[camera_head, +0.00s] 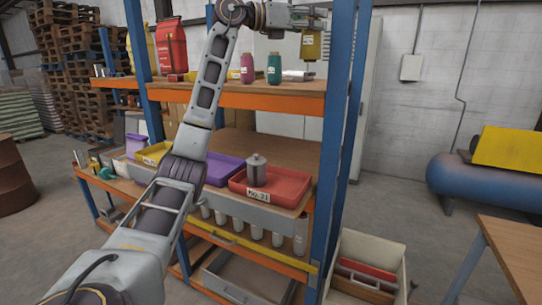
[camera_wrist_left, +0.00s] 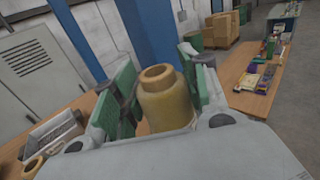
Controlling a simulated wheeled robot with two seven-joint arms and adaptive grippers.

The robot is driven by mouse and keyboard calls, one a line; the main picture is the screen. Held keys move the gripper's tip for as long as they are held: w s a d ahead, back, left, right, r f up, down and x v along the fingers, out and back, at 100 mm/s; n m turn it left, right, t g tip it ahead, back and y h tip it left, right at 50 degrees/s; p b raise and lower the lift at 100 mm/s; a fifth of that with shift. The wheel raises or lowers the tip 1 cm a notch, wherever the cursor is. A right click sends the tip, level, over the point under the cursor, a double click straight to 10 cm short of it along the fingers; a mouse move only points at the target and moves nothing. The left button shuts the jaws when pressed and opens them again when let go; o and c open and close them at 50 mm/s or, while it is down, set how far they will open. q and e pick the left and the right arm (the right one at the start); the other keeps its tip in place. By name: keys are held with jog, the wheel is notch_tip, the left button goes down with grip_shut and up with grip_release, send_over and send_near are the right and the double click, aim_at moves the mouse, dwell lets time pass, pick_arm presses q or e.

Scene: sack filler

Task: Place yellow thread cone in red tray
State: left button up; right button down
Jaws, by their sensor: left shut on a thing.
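The yellow thread cone (camera_head: 311,46) hangs in my left gripper (camera_head: 308,20) at the top of the head view, above the right end of the upper shelf. In the left wrist view, the cone (camera_wrist_left: 167,103) sits between the green finger pads, and the gripper is shut on it. The red tray (camera_head: 291,198), labelled "No. 21", rests on the middle shelf, well below the gripper. A grey lidded canister (camera_head: 256,172) stands in it. My right gripper is out of view.
A pink cone (camera_head: 247,68) and a green cone (camera_head: 274,68) stand on the upper shelf (camera_head: 260,102). A purple tray (camera_head: 226,168) is left of the red tray. A blue rack post (camera_head: 342,115) stands right of the trays. Boxes and small goods lie on a bench in the left wrist view.

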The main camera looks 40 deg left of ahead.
pick_arm(q)
jog(key=s+d+f+n+t+y, duration=0.1)
jog(key=s+d+f, duration=0.4)
jog(key=f, duration=2)
jog(key=s+d+f+n+y, duration=0.3)
jog(key=s+d+f+y, duration=0.2)
jog(key=f, duration=2)
jog(key=s+d+f+n+t+y, duration=0.1)
jog(key=s+d+f, duration=0.4)
jog(key=f, duration=2)
jog(key=d+n+y, duration=0.1)
jog(key=d+y, duration=0.1)
jog(key=d, duration=0.1)
jog(key=shift+s+t, duration=0.15)
jog(key=shift+t, duration=0.15)
jog(key=shift+d, duration=0.15)
jog(key=shift+f, duration=0.15)
